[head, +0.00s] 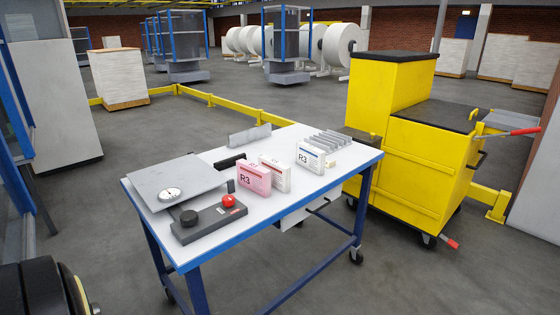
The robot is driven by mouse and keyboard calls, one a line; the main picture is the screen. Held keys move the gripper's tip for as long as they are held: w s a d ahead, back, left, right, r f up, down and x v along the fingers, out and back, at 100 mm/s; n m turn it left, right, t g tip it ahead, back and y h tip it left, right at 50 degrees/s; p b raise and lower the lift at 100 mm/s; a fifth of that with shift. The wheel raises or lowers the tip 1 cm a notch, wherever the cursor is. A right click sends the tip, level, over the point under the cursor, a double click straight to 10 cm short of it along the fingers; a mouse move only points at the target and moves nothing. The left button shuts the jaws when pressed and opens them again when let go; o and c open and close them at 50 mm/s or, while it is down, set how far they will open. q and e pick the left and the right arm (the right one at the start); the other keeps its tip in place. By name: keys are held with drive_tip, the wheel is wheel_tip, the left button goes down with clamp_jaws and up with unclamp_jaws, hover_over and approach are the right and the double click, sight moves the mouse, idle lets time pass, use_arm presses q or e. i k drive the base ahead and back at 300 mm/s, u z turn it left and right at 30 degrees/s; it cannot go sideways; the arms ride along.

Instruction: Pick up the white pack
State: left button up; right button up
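A white pack with blue marking (310,158) stands upright on the white-topped table (240,146), right of its middle. A second white pack with red marking (281,178) stands to its left, partly hidden behind a pink pack (253,181) marked R3. Neither of my grippers shows in the head view. A dark rounded part at the bottom left corner may be mine.
A grey plate with a round dial (170,194) and a control box (209,220) with a red knob and a black knob lie on the table's left. Grey slotted holders (325,140) stand at its back right. A yellow cart (430,150) stands just right.

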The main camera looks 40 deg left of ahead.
sight(281, 173)
drive_tip(key=u, duration=0.8)
drive_tip(key=i, duration=1.25)
drive_tip(key=u, duration=1.3)
